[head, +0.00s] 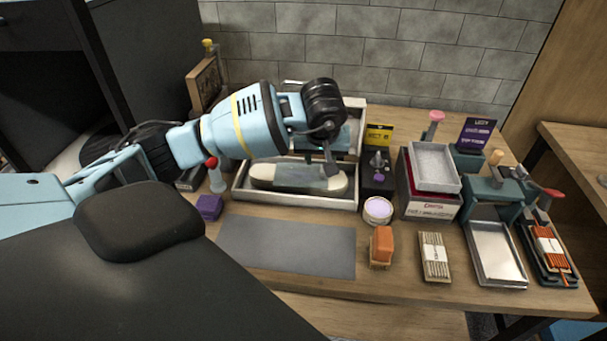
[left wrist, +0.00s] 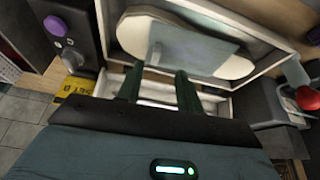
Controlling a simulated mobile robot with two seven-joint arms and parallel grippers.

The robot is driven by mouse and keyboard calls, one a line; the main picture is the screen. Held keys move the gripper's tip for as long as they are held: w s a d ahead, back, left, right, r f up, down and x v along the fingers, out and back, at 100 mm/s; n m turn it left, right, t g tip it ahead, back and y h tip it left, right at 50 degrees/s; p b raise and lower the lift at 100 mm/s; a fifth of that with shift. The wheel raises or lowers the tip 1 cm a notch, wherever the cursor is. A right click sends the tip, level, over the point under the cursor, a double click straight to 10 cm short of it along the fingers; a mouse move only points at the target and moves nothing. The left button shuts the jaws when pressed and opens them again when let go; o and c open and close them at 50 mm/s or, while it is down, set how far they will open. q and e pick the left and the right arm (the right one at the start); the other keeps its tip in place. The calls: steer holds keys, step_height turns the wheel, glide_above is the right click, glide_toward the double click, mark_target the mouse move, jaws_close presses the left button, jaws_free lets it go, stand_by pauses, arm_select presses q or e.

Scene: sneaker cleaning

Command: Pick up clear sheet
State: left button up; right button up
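A pale shoe sole (head: 290,178) lies in a light-rimmed tray (head: 290,200) in the head view. My left gripper (head: 330,160) is above the tray, pointing down. In the left wrist view its two dark fingers (left wrist: 157,76) are apart with nothing between them. My right gripper is not in view.
Behind is another tray (head: 355,118). Right of the sole tray are a dark box with a purple knob (head: 378,177), a round jar (head: 378,208) and a stacked box (head: 432,190). The grey mat (head: 285,247) in front is clear.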

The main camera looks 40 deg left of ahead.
mark_target(322, 169)
arm_select(q)
steer(key=x, duration=0.5)
steer(key=shift+w+d, duration=0.2)
steer(key=shift+d, duration=0.05)
jaws_close()
